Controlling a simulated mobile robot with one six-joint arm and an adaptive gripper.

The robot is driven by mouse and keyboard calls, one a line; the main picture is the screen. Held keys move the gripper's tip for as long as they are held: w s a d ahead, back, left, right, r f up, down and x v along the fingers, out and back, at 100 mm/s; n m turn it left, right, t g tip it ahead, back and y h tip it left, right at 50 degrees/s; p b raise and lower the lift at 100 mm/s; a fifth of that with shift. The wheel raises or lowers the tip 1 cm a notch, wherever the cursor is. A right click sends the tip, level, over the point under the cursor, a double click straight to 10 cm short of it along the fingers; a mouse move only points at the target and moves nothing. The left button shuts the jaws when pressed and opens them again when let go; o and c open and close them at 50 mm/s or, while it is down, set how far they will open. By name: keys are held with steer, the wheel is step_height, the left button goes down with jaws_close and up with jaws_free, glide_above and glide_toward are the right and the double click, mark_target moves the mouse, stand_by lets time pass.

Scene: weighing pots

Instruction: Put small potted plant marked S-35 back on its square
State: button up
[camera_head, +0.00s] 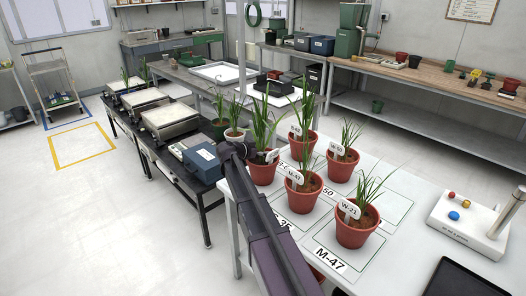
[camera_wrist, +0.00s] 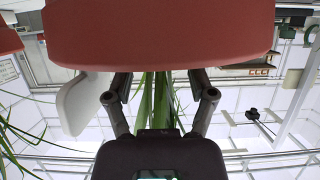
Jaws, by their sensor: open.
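A red pot (camera_wrist: 160,35) fills the top of the wrist view, with a blank-looking white tag (camera_wrist: 82,105) at its left and green leaves below its rim. My gripper (camera_wrist: 160,80) is open, its fingers apart on either side of the leaves; its fingertips meet the pot's edge in the picture, and contact cannot be told. In the head view my arm hides the gripper. No S-35 plant tag is readable there. A square labelled S-35 (camera_head: 283,223) is partly covered by my arm. A red pot (camera_head: 262,174) with an unreadable tag stands behind the arm.
Plants tagged M-47 (camera_head: 303,198) and W-21 (camera_head: 356,234) and others crowd the white table (camera_head: 385,255). A square labelled M-47 (camera_head: 330,260) lies near its front edge. Scales (camera_head: 172,120) stand on the left bench.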

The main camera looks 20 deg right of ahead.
steer(key=p+v, duration=0.4)
steer(key=v, duration=0.7)
steer(key=shift+s+a+r, duration=0.15)
steer(key=shift+s+a, duration=0.05)
steer(key=s+a+f+n+g+y, duration=0.1)
steer(key=s+f+n+y, duration=0.3)
steer(key=s, duration=0.5)
steer(key=s+a+f+n+g+y, duration=0.2)
steer(key=s+a+f+n+y, duration=0.1)
steer(key=s, duration=0.7)
steer(key=s+a+f+n+g+y, duration=0.2)
steer(key=s+a+f+n+y, duration=0.1)
steer(key=s, duration=0.7)
steer(key=shift+f+n+y, duration=0.8)
steer(key=shift+n+y, duration=0.5)
steer(key=shift+n, duration=0.5)
steer(key=shift+s, duration=0.1)
step_height(320, 180, up, 9)
steer(key=p, duration=0.9)
